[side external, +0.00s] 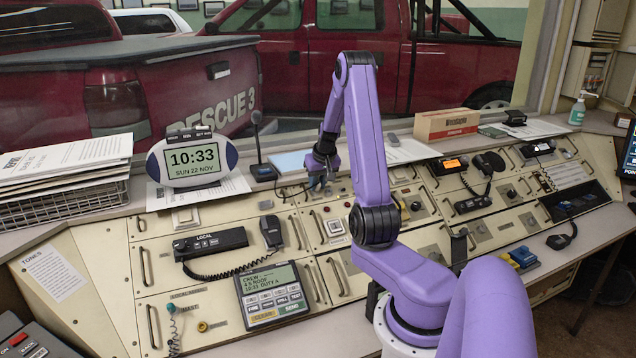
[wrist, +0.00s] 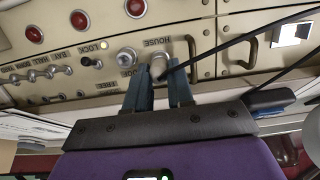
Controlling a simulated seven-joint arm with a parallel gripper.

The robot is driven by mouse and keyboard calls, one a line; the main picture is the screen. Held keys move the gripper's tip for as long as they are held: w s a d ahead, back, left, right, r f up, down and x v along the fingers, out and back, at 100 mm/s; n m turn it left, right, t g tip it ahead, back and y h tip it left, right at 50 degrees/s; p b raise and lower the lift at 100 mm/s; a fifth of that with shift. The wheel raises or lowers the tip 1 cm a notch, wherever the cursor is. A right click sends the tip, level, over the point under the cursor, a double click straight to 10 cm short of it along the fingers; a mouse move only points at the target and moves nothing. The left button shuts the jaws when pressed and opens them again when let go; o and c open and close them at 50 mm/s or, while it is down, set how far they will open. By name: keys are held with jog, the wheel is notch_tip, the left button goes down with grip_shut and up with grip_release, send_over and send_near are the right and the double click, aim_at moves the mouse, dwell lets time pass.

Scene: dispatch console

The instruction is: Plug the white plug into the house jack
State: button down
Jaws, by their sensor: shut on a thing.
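My gripper (side external: 318,181) is low over the console's upper panel in the side view. In the wrist view its two teal fingers (wrist: 159,88) are shut on the white plug (wrist: 158,66), whose pale rounded body shows between the fingertips. A dark cable runs from the plug toward the upper right. The HOUSE label is just above the plug. I cannot tell whether the plug's tip touches or enters anything. The fingers hide part of the plug, and the side view does not show it clearly.
A row of toggle switches (wrist: 45,75) and red lamps (wrist: 80,20) lie left of the fingers. Metal handles (wrist: 247,54) stand out on the right. In the side view, a desk lamp-like microphone (side external: 258,150) and a clock (side external: 192,160) stand left of my gripper.

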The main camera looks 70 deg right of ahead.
jog(key=c, duration=0.9)
grip_release()
jog(key=v, duration=1.7)
